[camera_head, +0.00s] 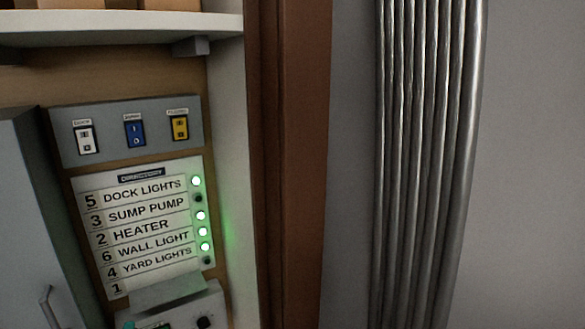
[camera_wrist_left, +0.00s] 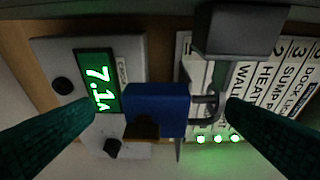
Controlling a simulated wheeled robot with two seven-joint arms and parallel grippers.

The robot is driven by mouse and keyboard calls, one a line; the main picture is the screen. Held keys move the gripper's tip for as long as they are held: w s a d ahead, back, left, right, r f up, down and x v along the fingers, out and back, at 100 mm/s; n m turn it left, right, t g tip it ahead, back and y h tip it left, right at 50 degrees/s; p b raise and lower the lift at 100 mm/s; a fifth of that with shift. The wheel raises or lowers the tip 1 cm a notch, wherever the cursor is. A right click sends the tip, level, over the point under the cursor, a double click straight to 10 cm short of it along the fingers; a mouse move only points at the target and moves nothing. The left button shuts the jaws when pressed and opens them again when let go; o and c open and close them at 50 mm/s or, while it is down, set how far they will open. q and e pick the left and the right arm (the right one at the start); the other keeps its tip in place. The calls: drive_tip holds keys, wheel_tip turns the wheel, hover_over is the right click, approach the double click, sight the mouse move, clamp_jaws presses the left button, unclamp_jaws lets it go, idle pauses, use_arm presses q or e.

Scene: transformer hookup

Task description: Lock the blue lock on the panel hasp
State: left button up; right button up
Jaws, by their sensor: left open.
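The blue lock (camera_wrist_left: 157,101) is in the middle of the left wrist view, with its dark shackle (camera_wrist_left: 207,106) pointing right in the picture. My left gripper (camera_wrist_left: 161,106) is open, with one dark teal finger on each side of the lock; I see a gap between each finger and the blue body. I cannot tell whether the shackle is closed or passes through anything. The panel hasp cannot be made out for certain in either view. The lock and my left gripper do not show in the head view. My right gripper is in neither view.
A meter (camera_wrist_left: 97,82) reading 7.1A and a directory board (camera_head: 143,229) with several green lights are near the lock. A grey block (camera_wrist_left: 241,30) juts out there. A switch box (camera_head: 128,132), grey door (camera_head: 30,215), brown post (camera_head: 290,165) and metal pipes (camera_head: 425,165) also show.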

use_arm(q)
drive_tip(key=p+v, duration=0.5)
drive_tip(key=v, duration=1.3)
drive_tip(key=s+d+f+m+g+h+b, duration=0.2)
drive_tip(key=d+f+m+g, duration=0.15)
drive_tip(key=f, duration=0.95)
drive_tip(key=s+d+f+m+g+h+b, duration=0.1)
drive_tip(key=s+d+f+m+g+b, duration=0.3)
drive_tip(key=f, duration=0.8)
drive_tip(key=s+d+f+m+g+h+b, duration=0.15)
drive_tip(key=f+m, duration=0.35)
drive_tip(key=f, duration=0.8)
drive_tip(key=s+a+f+m+g+b, duration=0.2)
drive_tip(key=s+f+m, duration=0.3)
drive_tip(key=s+f, duration=0.4)
drive_tip(key=s+a+f+m+g+b, duration=0.2)
drive_tip(key=s+f+m+g, duration=0.3)
drive_tip(key=s+f, duration=0.4)
wheel_tip(320, 180, down, 2)
drive_tip(key=shift+s+a+f+m, duration=0.15)
drive_tip(key=shift+s+m, duration=0.1)
drive_tip(key=shift+m, duration=0.1)
